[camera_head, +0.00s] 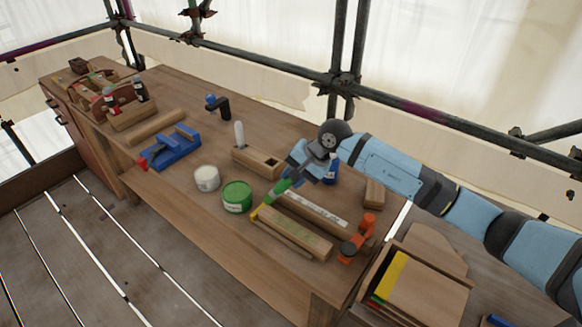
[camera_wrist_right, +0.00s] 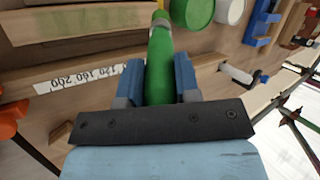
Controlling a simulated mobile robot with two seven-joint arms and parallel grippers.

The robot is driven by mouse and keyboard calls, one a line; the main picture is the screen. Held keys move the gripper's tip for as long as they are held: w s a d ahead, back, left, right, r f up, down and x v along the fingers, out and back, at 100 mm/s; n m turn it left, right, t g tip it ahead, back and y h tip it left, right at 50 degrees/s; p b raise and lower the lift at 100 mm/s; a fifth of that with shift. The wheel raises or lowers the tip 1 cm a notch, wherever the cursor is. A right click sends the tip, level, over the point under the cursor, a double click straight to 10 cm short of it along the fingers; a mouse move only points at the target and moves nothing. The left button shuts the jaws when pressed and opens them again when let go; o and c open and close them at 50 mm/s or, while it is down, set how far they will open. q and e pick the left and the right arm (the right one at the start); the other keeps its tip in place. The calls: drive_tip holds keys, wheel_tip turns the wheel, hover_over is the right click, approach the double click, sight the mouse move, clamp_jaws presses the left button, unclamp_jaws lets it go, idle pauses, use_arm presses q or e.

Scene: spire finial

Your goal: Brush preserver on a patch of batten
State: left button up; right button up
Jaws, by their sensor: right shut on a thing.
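My right gripper (camera_head: 300,172) is shut on the green handle of a brush (camera_head: 279,187). The brush slants down to the left, its yellowish tip near the left end of a pale wooden batten (camera_head: 298,238); I cannot tell whether it touches. In the right wrist view the green handle (camera_wrist_right: 159,58) sits between the two blue fingers (camera_wrist_right: 158,85), and the batten (camera_wrist_right: 60,24) lies at the upper left. A green tin (camera_head: 237,198) stands just left of the brush tip. My left gripper is not in view.
A white tin (camera_head: 206,179), a wooden block (camera_head: 257,163) and a blue vice (camera_head: 174,150) stand left on the bench (camera_head: 180,205). A strip with numbers (camera_head: 312,209) lies behind the batten. An orange clamp (camera_head: 360,238) is at its right. Scaffold poles (camera_head: 335,85) run behind.

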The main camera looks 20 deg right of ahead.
drive_tip(key=shift+w+r, duration=0.1)
drive_tip(key=shift+r, duration=1.45)
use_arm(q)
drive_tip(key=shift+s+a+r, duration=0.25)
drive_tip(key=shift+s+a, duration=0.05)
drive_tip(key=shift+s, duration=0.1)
use_arm(e)
drive_tip(key=shift+f+b, duration=0.45)
drive_tip(key=shift+b, duration=0.1)
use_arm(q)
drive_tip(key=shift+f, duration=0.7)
use_arm(e)
drive_tip(key=shift+r, duration=0.1)
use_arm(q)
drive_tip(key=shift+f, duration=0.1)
use_arm(e)
drive_tip(key=shift+d, duration=0.1)
